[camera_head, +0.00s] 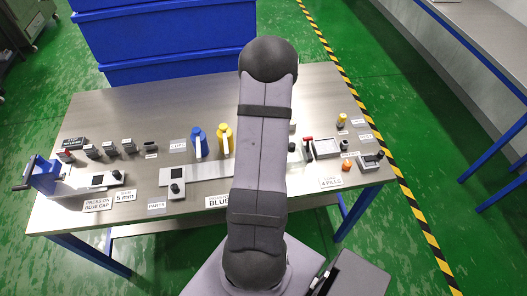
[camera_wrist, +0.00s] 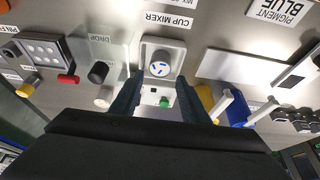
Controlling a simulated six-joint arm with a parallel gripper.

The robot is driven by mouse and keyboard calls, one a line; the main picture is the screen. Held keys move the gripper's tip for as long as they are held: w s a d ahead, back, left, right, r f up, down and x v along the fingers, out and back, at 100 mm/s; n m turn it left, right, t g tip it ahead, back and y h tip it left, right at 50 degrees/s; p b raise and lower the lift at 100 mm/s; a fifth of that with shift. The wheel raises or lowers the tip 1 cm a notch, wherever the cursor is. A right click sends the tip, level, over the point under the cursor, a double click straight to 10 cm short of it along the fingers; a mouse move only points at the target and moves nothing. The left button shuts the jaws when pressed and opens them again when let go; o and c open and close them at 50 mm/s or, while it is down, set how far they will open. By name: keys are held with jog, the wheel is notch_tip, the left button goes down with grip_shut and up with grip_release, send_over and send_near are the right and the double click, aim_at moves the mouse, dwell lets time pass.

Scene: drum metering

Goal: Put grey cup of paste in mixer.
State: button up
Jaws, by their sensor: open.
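The mixer (camera_wrist: 162,52), a pale housing beside a "CUP MIXER" label, lies just beyond my gripper in the wrist view. In the head view my arm hides the mixer and gripper.
Yellow (camera_head: 225,138) and blue (camera_head: 198,141) containers with white handles stand close to the arm's left. A red-ended item (camera_wrist: 68,78) and a dark tray (camera_wrist: 40,48) lie left in the wrist view. A blue crank device (camera_head: 42,176) stands at the table's left end.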

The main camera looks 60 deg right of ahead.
jog(key=shift+p+v, duration=0.8)
jog(key=shift+v, duration=1.45)
jog(key=w+a+r+n+g, duration=0.1)
jog(key=w+a+r+n, duration=0.15)
jog(key=a+r, duration=0.45)
jog(key=w+a+r+n+g, duration=0.1)
jog(key=w+a+r+n, duration=0.15)
jog(key=a, duration=0.85)
jog(key=s+a+r+n+y, duration=0.1)
jog(key=s+a+r+n, duration=0.1)
jog(key=a, duration=0.6)
jog(key=s+a+r+n+g+y, duration=0.1)
jog(key=s+a+r+n+y, duration=0.1)
jog(key=a, duration=0.7)
jog(key=shift+s+a, duration=0.35)
jog(key=shift+s, duration=0.5)
jog(key=shift+f, duration=0.2)
